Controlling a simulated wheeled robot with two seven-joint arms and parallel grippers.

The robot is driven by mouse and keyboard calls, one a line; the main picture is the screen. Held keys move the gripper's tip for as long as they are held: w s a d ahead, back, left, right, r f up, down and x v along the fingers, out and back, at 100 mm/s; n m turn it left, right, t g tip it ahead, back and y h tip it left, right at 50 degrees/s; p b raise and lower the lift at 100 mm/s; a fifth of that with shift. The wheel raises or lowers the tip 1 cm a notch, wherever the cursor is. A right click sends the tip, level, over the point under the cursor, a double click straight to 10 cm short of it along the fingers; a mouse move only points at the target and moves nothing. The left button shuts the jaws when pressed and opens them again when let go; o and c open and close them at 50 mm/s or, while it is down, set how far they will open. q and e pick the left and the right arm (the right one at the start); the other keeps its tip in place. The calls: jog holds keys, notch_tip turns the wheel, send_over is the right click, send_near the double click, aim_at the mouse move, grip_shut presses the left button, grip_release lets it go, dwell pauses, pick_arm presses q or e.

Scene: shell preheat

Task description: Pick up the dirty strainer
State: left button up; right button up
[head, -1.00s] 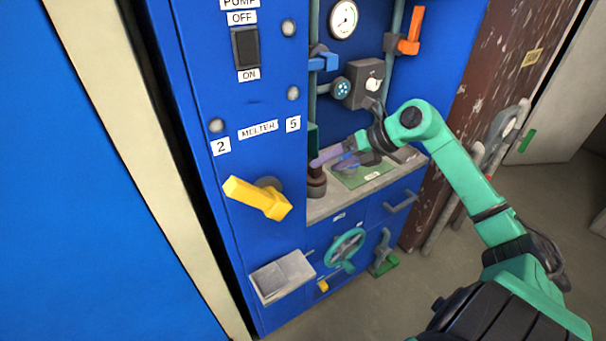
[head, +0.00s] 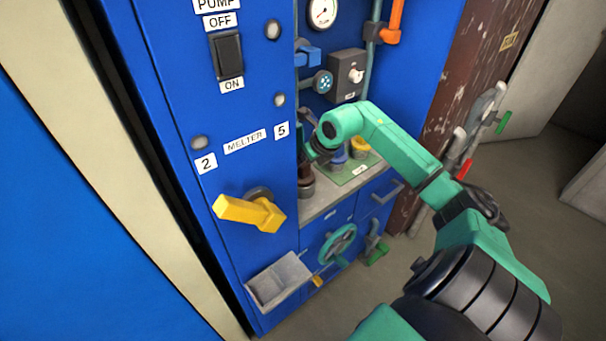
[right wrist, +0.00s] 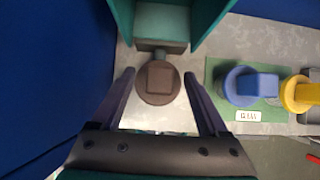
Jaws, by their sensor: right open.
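A dark brown round piece with a square top (right wrist: 158,82), which looks like the dirty strainer, sits at a short grey neck below a teal housing. In the head view the brown piece (head: 306,188) stands at the left end of the grey counter. My right gripper (right wrist: 160,76) is open, with one finger on each side of the brown piece and a visible gap on both sides. In the head view the right gripper is mostly hidden behind its own wrist and the blue panel edge. My left gripper is not in view.
A green mat (right wrist: 222,108) beside it holds a blue piece (right wrist: 250,86) and a yellow piece (right wrist: 300,93). The teal housing (right wrist: 168,22) is close ahead of the fingers. A blue panel wall (right wrist: 50,70) stands close on the left. A yellow lever (head: 240,211) sticks out of the cabinet front.

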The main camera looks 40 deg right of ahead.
jog(key=shift+w+f, duration=0.35)
jog(key=shift+f, duration=0.2)
grip_shut()
jog(key=shift+r, duration=0.1)
